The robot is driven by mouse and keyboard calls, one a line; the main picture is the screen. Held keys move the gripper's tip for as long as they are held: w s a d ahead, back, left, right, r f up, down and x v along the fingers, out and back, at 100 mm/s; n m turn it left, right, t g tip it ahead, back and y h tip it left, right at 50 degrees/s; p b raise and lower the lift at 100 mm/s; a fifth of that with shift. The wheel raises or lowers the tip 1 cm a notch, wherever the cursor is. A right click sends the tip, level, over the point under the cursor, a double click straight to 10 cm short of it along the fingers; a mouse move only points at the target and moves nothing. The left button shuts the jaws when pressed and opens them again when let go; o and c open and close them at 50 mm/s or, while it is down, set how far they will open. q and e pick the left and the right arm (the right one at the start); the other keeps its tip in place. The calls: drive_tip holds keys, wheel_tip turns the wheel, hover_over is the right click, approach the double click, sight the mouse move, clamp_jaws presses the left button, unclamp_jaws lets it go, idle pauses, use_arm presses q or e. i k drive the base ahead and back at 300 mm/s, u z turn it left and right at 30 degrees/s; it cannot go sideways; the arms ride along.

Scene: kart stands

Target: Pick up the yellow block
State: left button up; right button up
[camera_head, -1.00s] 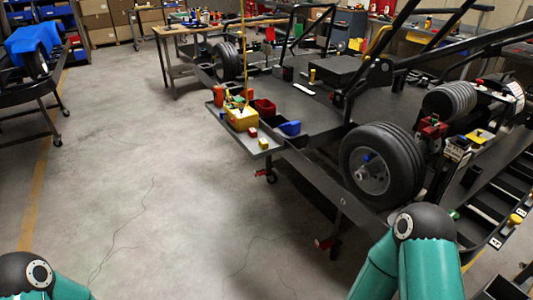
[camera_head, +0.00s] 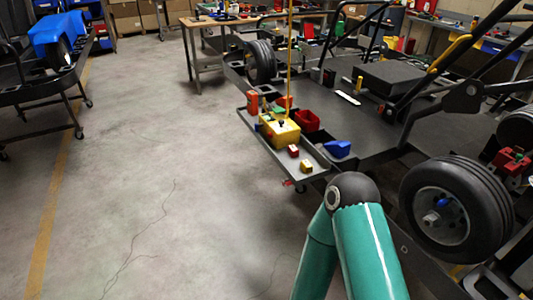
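A small yellow block (camera_head: 306,166) lies near the front corner of a grey side tray (camera_head: 268,152) on the kart stand. A small red block (camera_head: 293,151) lies just behind it, and a larger yellow box (camera_head: 281,131) stands further back on the tray. A teal arm of mine rises from the bottom edge, in front of the tray and clear of the block in the picture. Neither of my grippers shows.
Red bins (camera_head: 306,121) and a blue bin (camera_head: 337,149) sit beside the tray's blocks. A kart wheel (camera_head: 457,210) is at right. A tall thin yellow pole (camera_head: 289,60) rises by the yellow box. The floor (camera_head: 150,180) left of the tray is open.

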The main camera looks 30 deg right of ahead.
sight(305, 165)
drive_tip(key=z, duration=0.05)
drive_tip(key=i, duration=0.9)
drive_tip(key=z, duration=0.7)
